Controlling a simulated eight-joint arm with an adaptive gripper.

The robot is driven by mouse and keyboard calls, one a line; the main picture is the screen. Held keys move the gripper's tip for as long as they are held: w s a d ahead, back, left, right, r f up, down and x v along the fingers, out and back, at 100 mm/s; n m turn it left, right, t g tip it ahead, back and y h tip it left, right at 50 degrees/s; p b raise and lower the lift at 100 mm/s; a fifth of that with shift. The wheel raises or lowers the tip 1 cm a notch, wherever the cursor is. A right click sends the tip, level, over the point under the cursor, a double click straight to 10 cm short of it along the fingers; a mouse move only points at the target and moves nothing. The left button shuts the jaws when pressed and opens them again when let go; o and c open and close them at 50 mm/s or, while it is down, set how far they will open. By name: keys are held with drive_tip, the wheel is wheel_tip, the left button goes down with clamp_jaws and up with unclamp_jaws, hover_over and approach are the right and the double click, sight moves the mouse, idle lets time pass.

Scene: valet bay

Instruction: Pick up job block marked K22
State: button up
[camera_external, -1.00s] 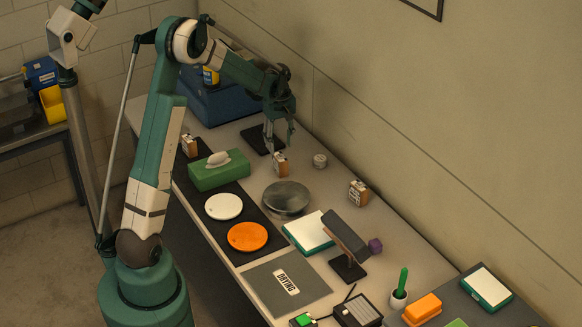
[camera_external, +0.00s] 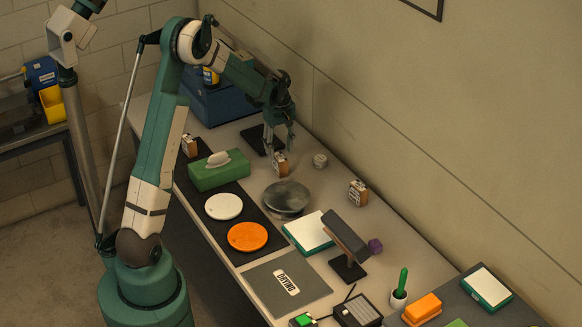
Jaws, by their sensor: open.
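Three small wood-coloured blocks with pale label faces stand on the bench: a left block (camera_external: 189,146) by the green box, a middle block (camera_external: 280,165), and a right block (camera_external: 358,193) near the wall. Their markings are too small to read, so I cannot tell which is K22. My gripper (camera_external: 279,146) is open and points down at the middle block. Its fingertips are right at or just above that block's top; I cannot tell whether they touch it. The gripper partly covers the block's upper part.
A green tissue box (camera_external: 222,176), a grey round dish (camera_external: 287,197), and white (camera_external: 224,206) and orange (camera_external: 248,237) discs lie in front of the middle block. A small round tin (camera_external: 320,161) stands just right of it. A dark tilted stand (camera_external: 345,235) rises further right.

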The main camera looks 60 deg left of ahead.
sight(280, 157)
drive_tip(key=shift+d+f, duration=0.15)
drive_tip(key=shift+f, duration=2.45)
drive_tip(key=c, duration=1)
